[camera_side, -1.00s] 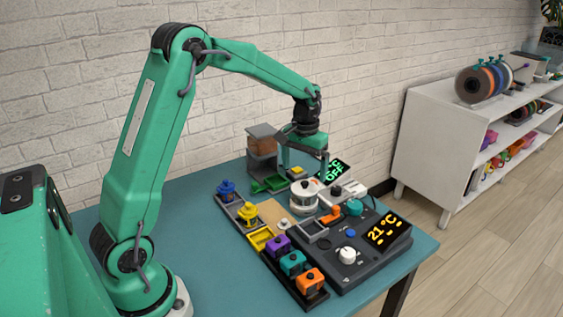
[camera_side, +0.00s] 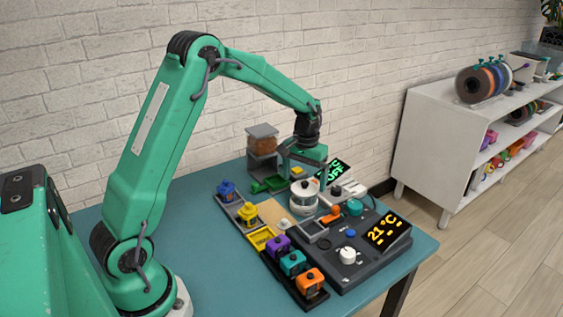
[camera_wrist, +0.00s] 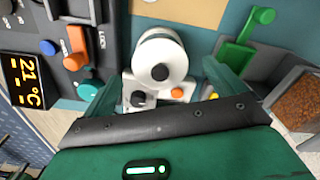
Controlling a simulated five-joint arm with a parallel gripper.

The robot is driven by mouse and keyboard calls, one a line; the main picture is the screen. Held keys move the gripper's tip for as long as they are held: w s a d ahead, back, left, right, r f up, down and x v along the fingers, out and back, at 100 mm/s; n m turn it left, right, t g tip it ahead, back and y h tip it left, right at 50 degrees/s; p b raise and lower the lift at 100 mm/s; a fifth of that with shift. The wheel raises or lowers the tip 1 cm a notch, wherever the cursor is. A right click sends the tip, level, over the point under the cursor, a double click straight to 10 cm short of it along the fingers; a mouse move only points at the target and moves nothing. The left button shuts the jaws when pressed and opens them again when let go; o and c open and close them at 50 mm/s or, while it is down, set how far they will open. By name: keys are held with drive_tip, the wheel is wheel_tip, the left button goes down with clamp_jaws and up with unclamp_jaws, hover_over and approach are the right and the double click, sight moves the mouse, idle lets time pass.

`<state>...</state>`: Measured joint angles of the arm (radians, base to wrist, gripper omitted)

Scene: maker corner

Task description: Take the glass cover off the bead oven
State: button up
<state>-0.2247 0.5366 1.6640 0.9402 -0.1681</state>
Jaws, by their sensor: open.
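The bead oven (camera_side: 303,203) is a round white pot-like unit on the table, with a pale round top and a dark knob (camera_wrist: 160,72) in its middle. The glass cover cannot be told apart clearly from the pale top. The oven also shows in the wrist view (camera_wrist: 151,46). My gripper (camera_side: 305,181) is open above the oven, one finger toward each side. In the wrist view the fingers stand apart and nothing is held between them.
A dark control panel (camera_side: 346,272) with knobs and a 21 °C display (camera_side: 385,231) lies right of the oven. A black rack (camera_side: 266,262) holds several coloured blocks. A green scoop (camera_side: 268,185) and a bead hopper (camera_side: 262,145) stand behind.

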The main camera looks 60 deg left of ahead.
sight(305, 182)
drive_tip(key=shift+w+f, duration=0.15)
drive_tip(key=shift+f, duration=2.35)
drive_tip(key=c, duration=1)
drive_tip(key=shift+c, duration=0.3)
drive_tip(key=shift+r, duration=0.2)
drive_tip(key=shift+r, duration=0.55)
drive_tip(key=r, duration=0.3)
drive_tip(key=shift+d+r, duration=0.1)
drive_tip(key=shift+d, duration=0.25)
drive_tip(key=s+d+r, duration=0.3)
drive_tip(key=d+r, duration=0.3)
drive_tip(key=d, duration=0.4)
drive_tip(key=shift+s+d+r, duration=0.15)
drive_tip(key=shift+s+r, duration=0.05)
drive_tip(key=shift+s, duration=0.1)
